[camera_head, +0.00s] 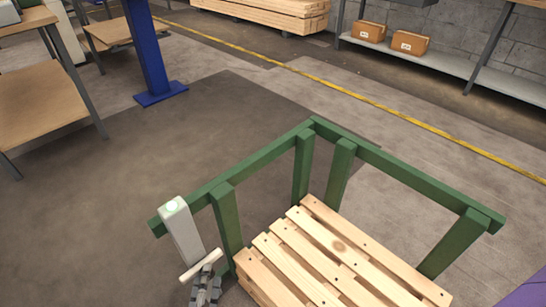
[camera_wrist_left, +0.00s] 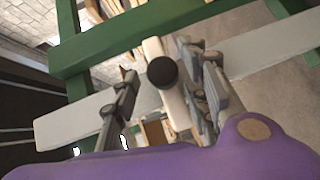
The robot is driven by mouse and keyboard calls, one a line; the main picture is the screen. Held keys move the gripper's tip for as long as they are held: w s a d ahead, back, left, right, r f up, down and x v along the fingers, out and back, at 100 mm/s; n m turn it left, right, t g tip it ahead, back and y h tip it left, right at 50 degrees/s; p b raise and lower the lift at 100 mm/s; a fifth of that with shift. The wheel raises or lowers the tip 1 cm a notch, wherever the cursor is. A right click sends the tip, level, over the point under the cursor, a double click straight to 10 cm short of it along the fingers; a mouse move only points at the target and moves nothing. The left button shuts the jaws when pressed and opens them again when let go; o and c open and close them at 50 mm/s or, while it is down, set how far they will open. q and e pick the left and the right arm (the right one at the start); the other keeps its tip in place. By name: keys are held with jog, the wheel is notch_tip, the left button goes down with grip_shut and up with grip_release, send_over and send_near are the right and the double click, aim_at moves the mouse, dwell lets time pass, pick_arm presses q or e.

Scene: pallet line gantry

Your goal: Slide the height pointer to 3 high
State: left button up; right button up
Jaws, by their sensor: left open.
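The height pointer is a cream bar (camera_head: 200,265) across the light grey upright post (camera_head: 182,232) at the left of the green frame. In the left wrist view the pointer (camera_wrist_left: 153,48) carries a round black knob (camera_wrist_left: 162,72), and the grey post (camera_wrist_left: 270,52) runs slantwise behind. My left gripper (camera_head: 207,284) is at the pointer, low on the post. In the left wrist view its open fingers (camera_wrist_left: 160,92) stand on either side of the pointer and knob; I cannot tell whether either finger touches. No height marks are readable. My right gripper is not in view.
A green frame (camera_head: 405,173) stands around a slatted wooden pallet (camera_head: 335,245) right of the post. A blue column (camera_head: 148,50), a wooden bench (camera_head: 40,95), and a shelf with cardboard boxes (camera_head: 409,42) are farther off. The floor left of the frame is clear.

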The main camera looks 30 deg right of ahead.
pick_arm(q)
jog(key=v, duration=1.1)
jog(key=shift+s+a, duration=0.15)
jog(key=shift+s, duration=0.1)
